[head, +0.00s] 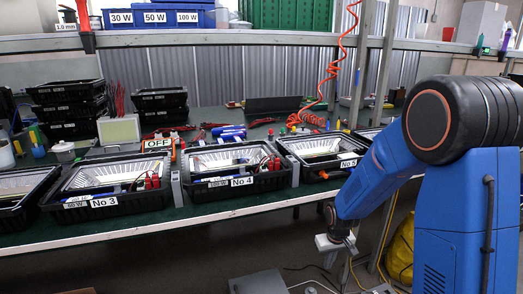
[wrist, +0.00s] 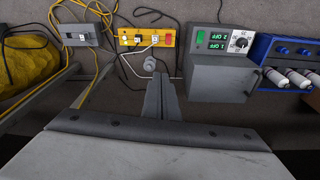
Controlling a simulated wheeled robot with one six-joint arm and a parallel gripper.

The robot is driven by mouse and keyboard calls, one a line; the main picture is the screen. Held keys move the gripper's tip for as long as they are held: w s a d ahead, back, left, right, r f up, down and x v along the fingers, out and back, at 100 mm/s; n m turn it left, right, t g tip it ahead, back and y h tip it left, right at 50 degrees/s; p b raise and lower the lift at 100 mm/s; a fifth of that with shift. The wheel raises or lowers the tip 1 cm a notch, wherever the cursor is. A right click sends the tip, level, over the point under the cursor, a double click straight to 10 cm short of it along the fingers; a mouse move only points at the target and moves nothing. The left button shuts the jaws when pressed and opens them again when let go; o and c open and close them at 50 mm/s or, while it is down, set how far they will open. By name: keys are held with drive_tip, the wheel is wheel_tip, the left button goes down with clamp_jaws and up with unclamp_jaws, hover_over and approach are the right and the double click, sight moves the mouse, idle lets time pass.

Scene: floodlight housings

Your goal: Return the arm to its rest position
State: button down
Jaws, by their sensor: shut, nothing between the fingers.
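My arm reaches down from the right side of the head view, in front of the bench. My gripper (head: 335,243) hangs below the bench's front edge, clear of the trays. In the wrist view its fingers (wrist: 160,82) are together, with nothing held, and point towards the floor-level equipment. Black trays with floodlight housings stand along the bench front: the No 3 tray (head: 121,202), the No 4 tray (head: 265,184) and the No 5 tray (head: 318,177), the last partly hidden by my arm.
The wrist view shows a yellow power strip (wrist: 128,37), a grey unit with green displays (wrist: 222,80), a blue rack (wrist: 262,48) and a yellow bag (wrist: 22,62). An orange coiled hose (head: 330,72) hangs above the bench. An OFF sign (head: 157,143) stands behind the trays.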

drive_tip(key=s+d+r+m+t, duration=0.1)
drive_tip(key=s+r, duration=0.6)
drive_tip(key=r, duration=0.2)
drive_tip(key=s+d+r+t, duration=0.1)
drive_tip(key=s+d+r, duration=0.1)
drive_tip(key=s+r, duration=1.05)
drive_tip(key=s, duration=0.4)
drive_tip(key=s+d+r+m+t, duration=0.1)
drive_tip(key=s+r, duration=0.3)
drive_tip(key=s, duration=0.4)
drive_tip(key=shift+r, duration=0.25)
drive_tip(key=shift+s+d, duration=0.1)
